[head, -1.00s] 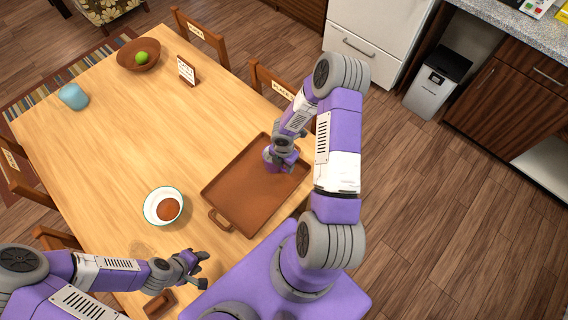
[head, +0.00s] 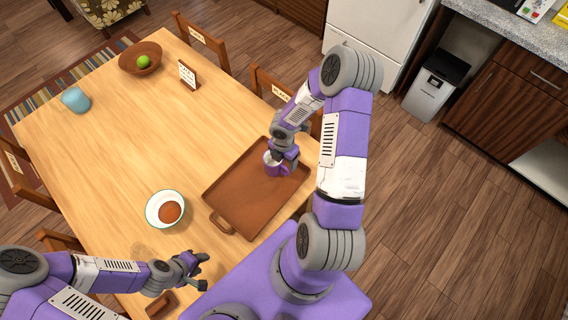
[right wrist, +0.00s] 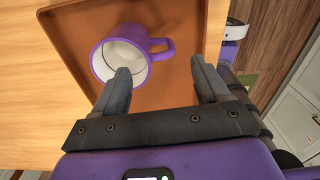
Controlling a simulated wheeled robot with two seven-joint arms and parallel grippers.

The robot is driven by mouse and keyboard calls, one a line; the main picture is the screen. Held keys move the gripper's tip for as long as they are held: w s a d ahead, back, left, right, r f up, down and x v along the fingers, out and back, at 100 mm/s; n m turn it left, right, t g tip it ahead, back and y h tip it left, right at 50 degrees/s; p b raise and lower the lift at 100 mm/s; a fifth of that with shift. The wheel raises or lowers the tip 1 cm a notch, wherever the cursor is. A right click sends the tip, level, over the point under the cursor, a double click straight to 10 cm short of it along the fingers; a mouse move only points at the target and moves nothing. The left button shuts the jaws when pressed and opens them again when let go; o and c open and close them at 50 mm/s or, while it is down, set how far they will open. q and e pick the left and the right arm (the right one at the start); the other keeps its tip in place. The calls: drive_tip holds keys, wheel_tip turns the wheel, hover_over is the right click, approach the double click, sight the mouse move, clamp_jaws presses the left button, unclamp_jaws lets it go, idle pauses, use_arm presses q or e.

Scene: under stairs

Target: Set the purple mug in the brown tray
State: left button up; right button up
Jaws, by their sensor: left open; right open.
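The purple mug (head: 271,168), white inside, rests in the brown tray (head: 243,202) near its far right part. The right wrist view also shows the mug (right wrist: 142,73) with its opening toward the camera and its handle pointing right. The tray floor (right wrist: 180,22) lies under it. My right gripper (head: 284,163) is just beside the mug. In the right wrist view its fingers (right wrist: 163,78) are spread, with the left finger overlapping the mug's rim and the handle just ahead; contact cannot be told. My left gripper (head: 203,271) is open and empty near the table's front edge.
A white bowl (head: 154,204) with something brown in it stands left of the tray. A small brown dish (head: 160,304) is by my left gripper. A blue cup (head: 75,100), a brown bowl (head: 132,64) with green fruit and a sign (head: 188,75) stand farther back. The table middle is clear.

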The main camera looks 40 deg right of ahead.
wheel_tip(320, 180, up, 6)
drive_tip(key=p, duration=0.1)
drive_tip(key=s+a+f+m+y, duration=0.1)
drive_tip(key=s+a+f+m, duration=0.1)
drive_tip(key=a+m, duration=0.5)
drive_tip(key=s+a+f+m+y, duration=0.1)
drive_tip(key=s+a+f+m, duration=0.2)
drive_tip(key=a+m, duration=0.5)
drive_tip(key=s+a+f+m+y, duration=0.2)
drive_tip(key=s+a+f+m, duration=0.1)
drive_tip(key=a+m, duration=0.5)
drive_tip(key=shift+a+f+t, duration=0.2)
drive_tip(key=shift+a+t, duration=0.2)
